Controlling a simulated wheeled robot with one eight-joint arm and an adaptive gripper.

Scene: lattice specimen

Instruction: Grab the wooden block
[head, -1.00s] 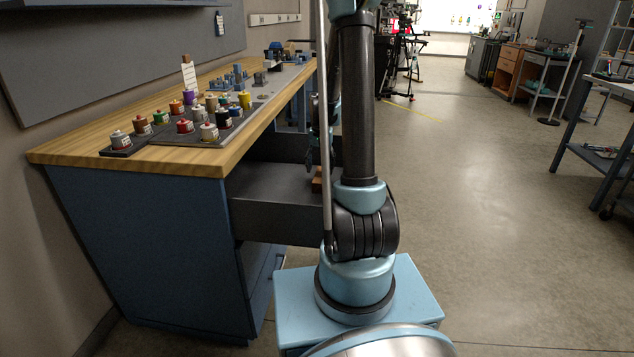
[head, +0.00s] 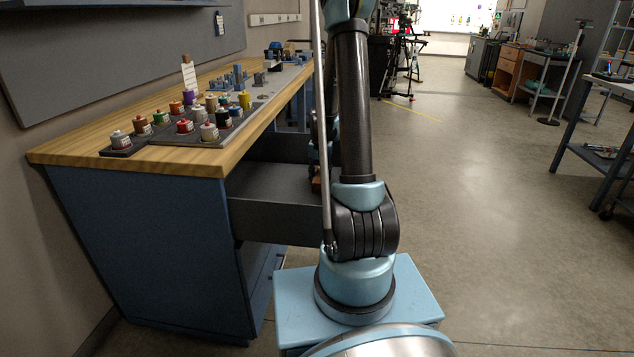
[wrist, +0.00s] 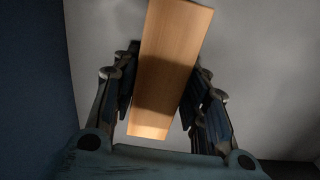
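The wooden block (wrist: 168,65) is a long, light-brown piece lying slightly slanted in the wrist view. Its lower part is in shadow and its near end is lit. My gripper (wrist: 163,90) is around it, with one dark finger on the left and one on the right. The fingers look open, with only narrow gaps at the block's sides; contact is hard to judge. In the head view a small part of the block (head: 316,185) shows in the open drawer (head: 270,190), mostly hidden by my arm.
The drawer is pulled out from a blue workbench with a wooden top (head: 180,165). Several small labelled jars (head: 185,126) stand on the bench. Dark drawer wall fills the left of the wrist view. Open floor (head: 480,220) lies to the right.

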